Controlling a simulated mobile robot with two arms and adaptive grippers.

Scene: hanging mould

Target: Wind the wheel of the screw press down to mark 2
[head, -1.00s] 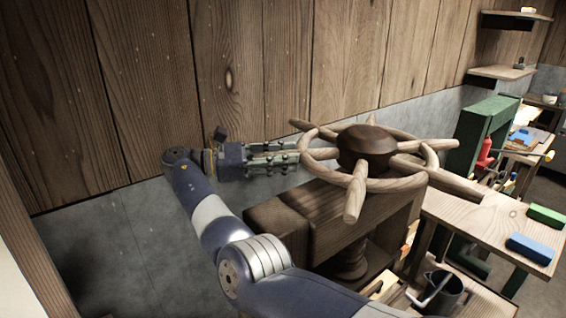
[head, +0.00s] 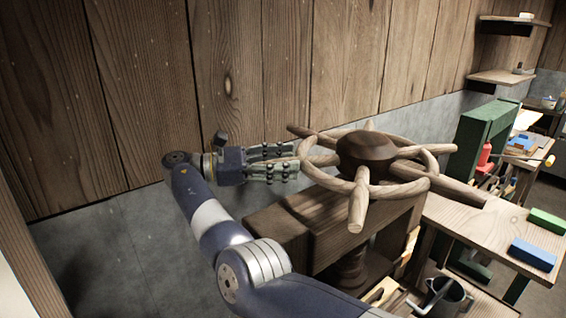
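The screw press's wooden wheel (head: 358,203), a ring with several spokes whose ends stick out past it, stands around a dark hub (head: 366,151). It sits above the press's dark wooden beam (head: 335,225). Part of the screw (head: 352,270) shows under the beam. My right gripper (head: 292,160) is at the wheel's left side. The marks cannot be made out. My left gripper is not in view.
A plank wall (head: 230,90) stands close behind the gripper and wheel. To the right are a workbench (head: 465,222) with a green block (head: 547,220) and a blue block (head: 533,254), and a green frame (head: 480,135).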

